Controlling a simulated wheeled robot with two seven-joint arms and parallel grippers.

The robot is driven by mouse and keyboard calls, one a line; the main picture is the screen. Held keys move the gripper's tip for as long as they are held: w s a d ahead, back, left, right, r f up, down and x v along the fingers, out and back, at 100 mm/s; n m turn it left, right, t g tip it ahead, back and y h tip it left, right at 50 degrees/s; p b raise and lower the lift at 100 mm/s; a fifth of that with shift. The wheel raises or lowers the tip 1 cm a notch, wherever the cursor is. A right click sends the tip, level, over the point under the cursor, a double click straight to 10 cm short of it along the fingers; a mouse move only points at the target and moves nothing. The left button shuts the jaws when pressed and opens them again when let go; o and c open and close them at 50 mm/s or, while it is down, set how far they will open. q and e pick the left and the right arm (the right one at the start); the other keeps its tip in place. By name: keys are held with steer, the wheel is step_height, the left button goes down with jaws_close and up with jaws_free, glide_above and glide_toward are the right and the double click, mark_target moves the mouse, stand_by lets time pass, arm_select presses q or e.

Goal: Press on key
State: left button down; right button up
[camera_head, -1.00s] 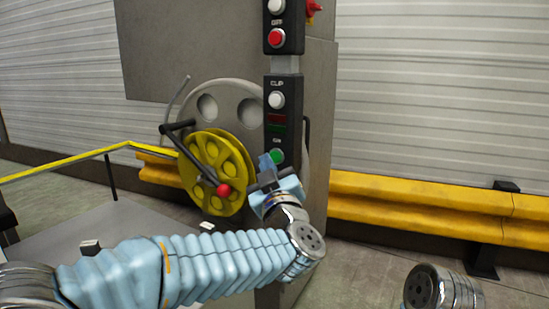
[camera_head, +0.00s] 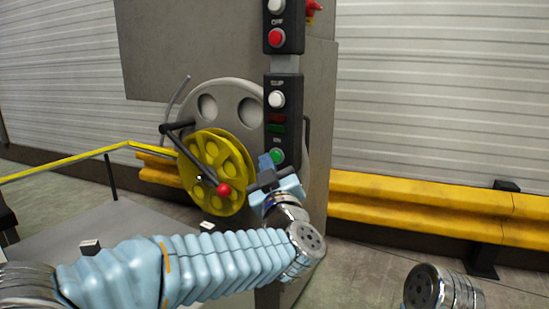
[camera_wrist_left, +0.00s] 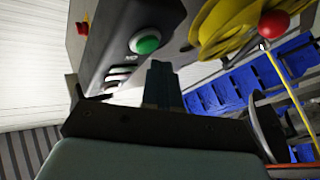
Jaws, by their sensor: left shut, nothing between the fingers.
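The green ON button (camera_head: 277,155) sits at the lower end of a dark control box (camera_head: 268,136) on a grey machine post. In the left wrist view the green button (camera_wrist_left: 146,42) shows large, with a pale ring around it. My left gripper (camera_head: 265,162) is shut and empty, its tips just below and left of the button in the head view. In the wrist view its shut fingers (camera_wrist_left: 161,82) point up, just below and right of the button. A gap shows there, and I cannot tell its depth. My right gripper is out of view.
A yellow reel (camera_head: 214,160) with a crank and red knob (camera_head: 224,189) stands left of the post. A red button (camera_head: 276,37) is on the upper box. Yellow guard rails (camera_head: 420,208) run behind.

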arm_select(q)
steer(key=shift+w+d, duration=0.1)
steer(key=shift+w, duration=0.05)
stand_by(0.5)
steer(key=shift+w+d, duration=0.15)
steer(key=shift+w, duration=0.1)
steer(key=shift+w+d, duration=0.25)
steer(key=shift+w, duration=0.05)
stand_by(0.7)
stand_by(0.4)
steer(key=shift+s+a, duration=0.5)
steer(key=shift+s, duration=0.2)
steer(key=shift+b, duration=0.3)
steer(key=shift+s+a+b, duration=0.55)
steer(key=shift+s+a, duration=0.15)
steer(key=shift+s, duration=0.35)
steer(key=shift+s+a+b, duration=0.55)
steer(key=shift+s+a, duration=0.15)
steer(key=shift+s, duration=0.35)
